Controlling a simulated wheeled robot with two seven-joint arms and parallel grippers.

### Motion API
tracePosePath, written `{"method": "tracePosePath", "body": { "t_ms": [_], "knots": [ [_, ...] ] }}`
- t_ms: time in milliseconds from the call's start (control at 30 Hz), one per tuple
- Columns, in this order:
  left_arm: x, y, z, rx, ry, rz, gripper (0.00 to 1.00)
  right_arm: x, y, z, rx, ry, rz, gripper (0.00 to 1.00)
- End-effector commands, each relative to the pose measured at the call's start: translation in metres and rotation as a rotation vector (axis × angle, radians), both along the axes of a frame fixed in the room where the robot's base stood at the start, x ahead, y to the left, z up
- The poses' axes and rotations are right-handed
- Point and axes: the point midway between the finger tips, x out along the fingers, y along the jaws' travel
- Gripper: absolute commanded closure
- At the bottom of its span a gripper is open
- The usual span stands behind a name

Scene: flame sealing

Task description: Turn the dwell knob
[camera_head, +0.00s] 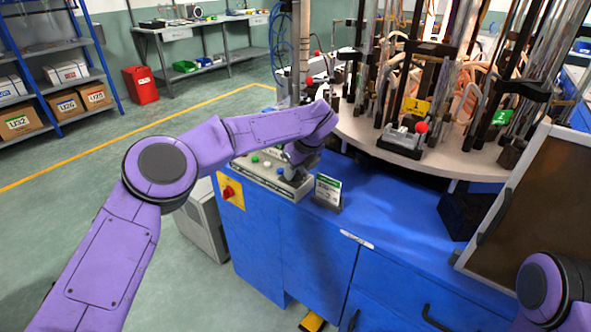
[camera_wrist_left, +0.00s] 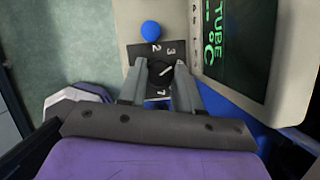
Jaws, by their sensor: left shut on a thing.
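The dwell knob (camera_wrist_left: 160,71) is a small dark knob with a light pointer line, on a dark plate (camera_wrist_left: 157,47) with pale numbers. In the left wrist view it sits between the fingers of my left gripper (camera_wrist_left: 160,78), which are shut on it from both sides. In the head view my left gripper (camera_head: 301,160) is over the control box (camera_head: 262,178), and my arm hides the knob there. My right arm (camera_head: 553,290) shows only in part at the lower right; its gripper is out of view.
A screen (camera_wrist_left: 238,45) with green text is close on the right. A small sign (camera_head: 328,191) stands beside the control box. The round table (camera_head: 455,159) carries rods and clamps.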

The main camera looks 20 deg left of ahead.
Motion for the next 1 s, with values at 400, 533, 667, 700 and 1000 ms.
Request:
{"method": "tracePosePath", "body": {
  "t_ms": [400,533,667,700,1000],
  "knots": [
    [-0.003,-0.003,-0.004,-0.004,0.012,-0.002,0.56,0.000,0.000,0.000,0.000,0.000,0.000,0.57],
    [-0.002,-0.002,-0.003,-0.004,0.009,-0.002,0.56,0.000,0.000,0.000,0.000,0.000,0.000,0.57],
    [-0.001,-0.002,-0.002,-0.002,0.005,-0.002,0.56,0.000,0.000,0.000,0.000,0.000,0.000,0.57],
    [-0.001,-0.002,-0.002,-0.002,0.005,-0.002,0.56,0.000,0.000,0.000,0.000,0.000,0.000,0.57],
    [-0.003,-0.006,0.012,-0.001,0.000,-0.003,0.56,0.000,0.000,-0.002,0.000,0.000,0.000,0.57]
  ]
}}
